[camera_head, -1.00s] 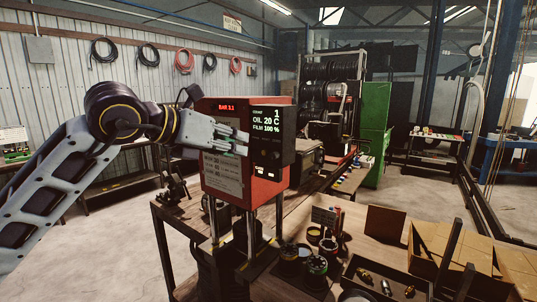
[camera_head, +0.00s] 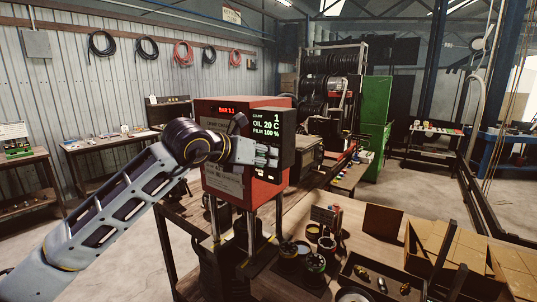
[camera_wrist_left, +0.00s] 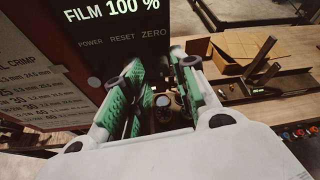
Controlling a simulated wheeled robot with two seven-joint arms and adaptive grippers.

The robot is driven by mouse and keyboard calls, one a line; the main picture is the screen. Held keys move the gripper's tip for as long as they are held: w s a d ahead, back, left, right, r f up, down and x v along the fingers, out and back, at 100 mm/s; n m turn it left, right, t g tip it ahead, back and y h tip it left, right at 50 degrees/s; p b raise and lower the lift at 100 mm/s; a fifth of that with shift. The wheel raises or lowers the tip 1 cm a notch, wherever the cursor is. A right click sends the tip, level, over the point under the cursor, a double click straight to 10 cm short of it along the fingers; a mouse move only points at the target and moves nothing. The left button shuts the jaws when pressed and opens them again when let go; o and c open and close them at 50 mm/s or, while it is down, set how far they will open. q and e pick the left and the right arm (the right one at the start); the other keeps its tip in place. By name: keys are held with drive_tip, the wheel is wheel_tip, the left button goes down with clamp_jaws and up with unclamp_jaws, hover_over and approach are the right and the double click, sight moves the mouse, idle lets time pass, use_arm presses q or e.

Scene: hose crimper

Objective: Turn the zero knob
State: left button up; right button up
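The red crimper (camera_head: 270,195) stands on the bench with a black control panel (camera_head: 287,128) on its right-hand side. The panel's screen reads OIL 20 C and FILM 100 %. In the left wrist view the panel (camera_wrist_left: 95,65) carries the labels POWER, RESET and ZERO (camera_wrist_left: 153,33). My left gripper (camera_head: 268,153) is in front of the panel's lower part and hides it. In the wrist view its green-padded fingers (camera_wrist_left: 160,68) are apart, just below the ZERO label. I cannot make out the zero knob clearly, nor whether a finger touches it. My right gripper is not in view.
The wooden bench (camera_head: 345,262) holds several small pots (camera_head: 316,264), a dark tray (camera_head: 382,283) of fittings and cardboard boxes (camera_head: 450,250) at the right. A green cabinet (camera_head: 375,118) stands behind. The space above the bench, right of the panel, is clear.

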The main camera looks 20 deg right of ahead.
use_arm(q)
drive_tip(key=shift+x, duration=1.1)
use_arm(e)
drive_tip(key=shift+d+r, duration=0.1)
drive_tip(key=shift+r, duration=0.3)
use_arm(q)
clamp_jaws()
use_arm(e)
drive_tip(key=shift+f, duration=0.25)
